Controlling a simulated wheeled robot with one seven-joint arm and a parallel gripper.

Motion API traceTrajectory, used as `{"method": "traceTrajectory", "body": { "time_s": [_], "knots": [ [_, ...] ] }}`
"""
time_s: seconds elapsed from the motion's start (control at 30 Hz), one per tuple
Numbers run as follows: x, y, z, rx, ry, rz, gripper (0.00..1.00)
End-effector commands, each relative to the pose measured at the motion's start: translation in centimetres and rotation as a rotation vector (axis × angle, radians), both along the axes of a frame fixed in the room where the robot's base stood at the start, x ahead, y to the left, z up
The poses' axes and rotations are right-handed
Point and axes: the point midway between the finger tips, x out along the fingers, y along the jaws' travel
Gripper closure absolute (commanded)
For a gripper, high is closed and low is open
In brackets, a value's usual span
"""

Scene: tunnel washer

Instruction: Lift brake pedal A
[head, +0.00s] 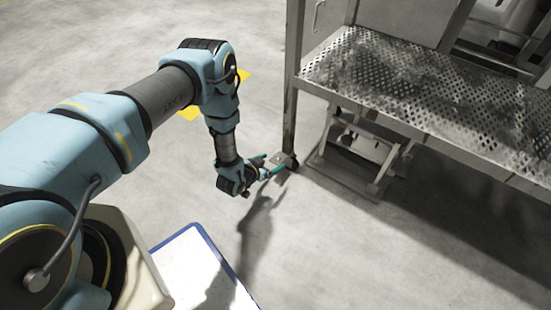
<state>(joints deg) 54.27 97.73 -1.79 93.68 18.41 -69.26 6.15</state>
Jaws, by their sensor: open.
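My gripper (268,166) is in the middle of the head view, low over the floor, with its fingers open and pointing right. A small light-grey plate (281,158) sits at the foot of the platform's near-left leg, beside a dark caster (292,165); it looks like a brake pedal. No letter is readable on it. The fingertips are at or very close to this plate; I cannot tell whether they touch it or are above or below it. My gripper partly hides it.
A metal platform with a perforated top (430,95) stands at the right on upright legs (291,75). Under it is a grey frame (365,150). A blue-edged white panel (195,265) is at the bottom. The concrete floor (330,235) in front is clear.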

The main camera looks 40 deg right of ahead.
Motion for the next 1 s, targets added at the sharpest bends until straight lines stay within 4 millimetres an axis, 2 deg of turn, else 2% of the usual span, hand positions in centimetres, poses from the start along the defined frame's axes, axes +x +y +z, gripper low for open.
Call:
{"method": "traceTrajectory", "body": {
  "time_s": [0.1,0.37,1.0],
  "knots": [
    [-0.5,2.2,1.5,0.003,0.003,0.001,0.1],
    [-1.3,5.0,3.1,0.002,0.002,0.002,0.1],
    [-1.4,5.4,3.4,0.001,0.001,0.001,0.1]
  ]
}}
